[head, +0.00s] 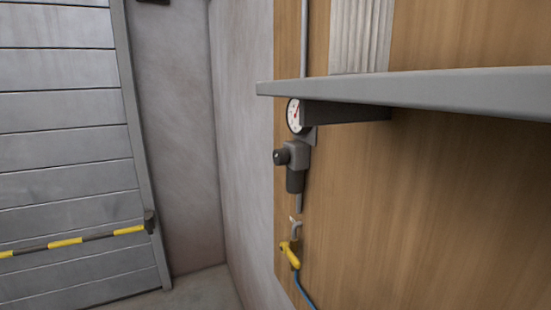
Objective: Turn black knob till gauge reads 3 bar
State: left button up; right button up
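The black knob (280,157) sticks out to the left from a grey regulator body (297,153) on the wooden panel. The round gauge (294,115) sits just above it, with a white face and a reddish needle. Its right side is partly hidden by the bracket under the shelf. The face is seen at a slant and is too small to read. Neither of my grippers is in the head view.
A grey shelf (420,92) juts out above the regulator at the right. Below hang a yellow fitting (290,255) and a blue hose (304,293). A yellow-black bar (65,242) crosses the grey slatted door at the left. Space left of the knob is clear.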

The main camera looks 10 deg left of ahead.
aim_at(281, 157)
jog(key=j+z, duration=0.15)
jog(key=z, duration=0.2)
jog(key=j+z, duration=0.1)
jog(key=z, duration=0.3)
jog(key=j+z, duration=0.15)
jog(key=z, duration=0.2)
jog(key=k+j+u, duration=0.1)
jog(key=u, duration=0.25)
jog(key=j+u, duration=0.25)
jog(key=u, duration=0.15)
